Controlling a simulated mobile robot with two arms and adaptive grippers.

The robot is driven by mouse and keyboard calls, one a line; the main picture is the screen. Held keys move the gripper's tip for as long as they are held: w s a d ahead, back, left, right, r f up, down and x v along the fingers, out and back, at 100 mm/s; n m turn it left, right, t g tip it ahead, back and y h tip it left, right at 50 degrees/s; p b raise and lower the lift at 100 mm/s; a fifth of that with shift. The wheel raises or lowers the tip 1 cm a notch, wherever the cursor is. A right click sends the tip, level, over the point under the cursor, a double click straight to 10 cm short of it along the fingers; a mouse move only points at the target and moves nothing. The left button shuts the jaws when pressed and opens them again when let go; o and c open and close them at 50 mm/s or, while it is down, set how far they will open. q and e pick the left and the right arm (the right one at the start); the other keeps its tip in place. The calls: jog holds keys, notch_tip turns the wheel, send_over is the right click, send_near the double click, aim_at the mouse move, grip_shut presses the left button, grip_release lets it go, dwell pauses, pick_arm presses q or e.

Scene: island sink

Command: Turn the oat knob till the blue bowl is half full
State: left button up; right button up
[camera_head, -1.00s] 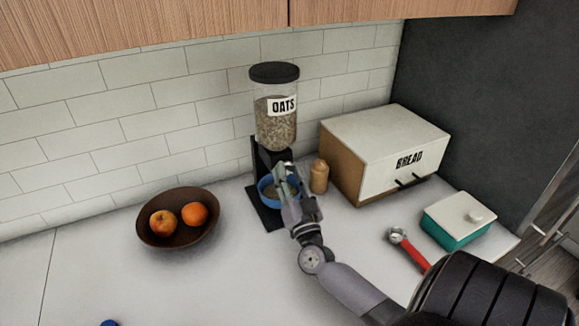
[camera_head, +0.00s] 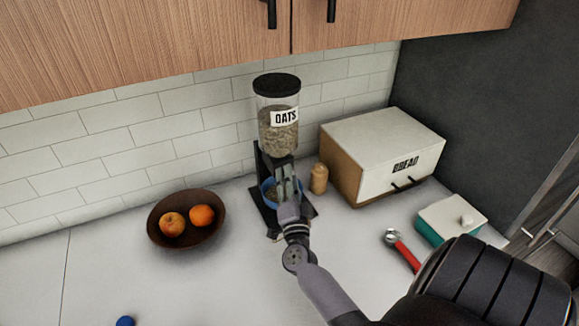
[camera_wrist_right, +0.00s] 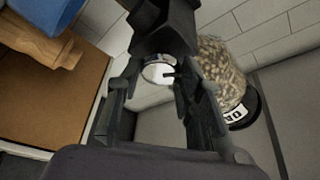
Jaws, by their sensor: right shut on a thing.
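The oat dispenser (camera_head: 278,132) stands against the tiled wall, with a black lid and tan oats in its clear jar. The blue bowl (camera_head: 266,191) sits on its black base, under the spout. Tan oats show inside the bowl, but my gripper hides part of it and the level is hard to judge. My right gripper (camera_head: 284,172) is in front of the dispenser, above the bowl. In the right wrist view its fingers (camera_wrist_right: 150,95) are shut on the round silver knob (camera_wrist_right: 158,70). My left gripper is not in view.
A brown fruit bowl (camera_head: 163,239) stands to the left. A wooden shaker (camera_head: 319,178) and the bread box (camera_head: 372,140) are right of the dispenser. A red-handled tool (camera_head: 404,252) and a teal box (camera_head: 441,235) lie further right. The counter's front middle is clear.

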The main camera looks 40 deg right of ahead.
dwell(0.4)
jog(key=o, duration=1.2)
jog(key=shift+c, duration=0.2)
jog(key=v, duration=1.2)
